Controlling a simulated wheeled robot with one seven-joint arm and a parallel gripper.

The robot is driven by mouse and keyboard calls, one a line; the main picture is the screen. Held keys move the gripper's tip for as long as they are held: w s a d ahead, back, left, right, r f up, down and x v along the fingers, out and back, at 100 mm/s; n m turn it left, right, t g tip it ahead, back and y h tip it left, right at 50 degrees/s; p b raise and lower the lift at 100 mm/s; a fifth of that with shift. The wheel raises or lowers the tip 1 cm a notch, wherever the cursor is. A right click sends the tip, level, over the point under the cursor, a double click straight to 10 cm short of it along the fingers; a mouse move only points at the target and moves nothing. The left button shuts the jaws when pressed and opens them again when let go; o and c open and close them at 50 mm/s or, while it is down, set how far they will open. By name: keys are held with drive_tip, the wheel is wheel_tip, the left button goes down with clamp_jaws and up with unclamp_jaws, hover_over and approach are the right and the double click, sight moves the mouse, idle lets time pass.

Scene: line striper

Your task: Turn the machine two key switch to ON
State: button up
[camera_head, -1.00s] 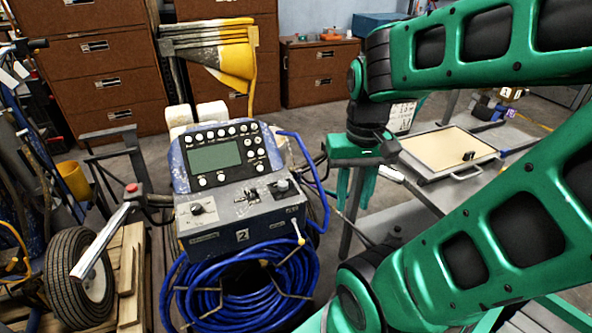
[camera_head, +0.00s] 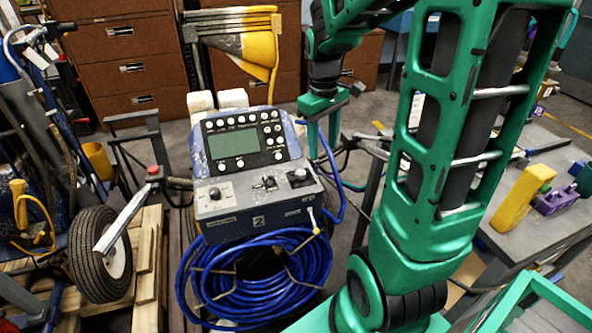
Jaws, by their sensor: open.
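Machine two (camera_head: 240,205) is a blue and grey unit with a screen and a worn lower panel marked "2". My gripper (camera_head: 323,150) points downward, open and empty, just right of the machine's screen. It appears apart from the panel.
A coil of blue hose (camera_head: 255,275) hangs on the machine's front. A metal handle with a red button (camera_head: 135,205) and a wheel (camera_head: 100,255) are at the left. A grey table (camera_head: 540,220) with a yellow block (camera_head: 523,197) is at the right. Brown cabinets (camera_head: 125,60) stand behind.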

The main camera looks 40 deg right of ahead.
sight(301, 172)
drive_tip(key=w+f+n, duration=0.4)
drive_tip(key=w, duration=0.5)
wheel_tip(301, 172, down, 11)
drive_tip(key=shift+w+a+r, duration=0.15)
drive_tip(key=shift+r, duration=0.05)
drive_tip(key=shift+c, duration=0.7)
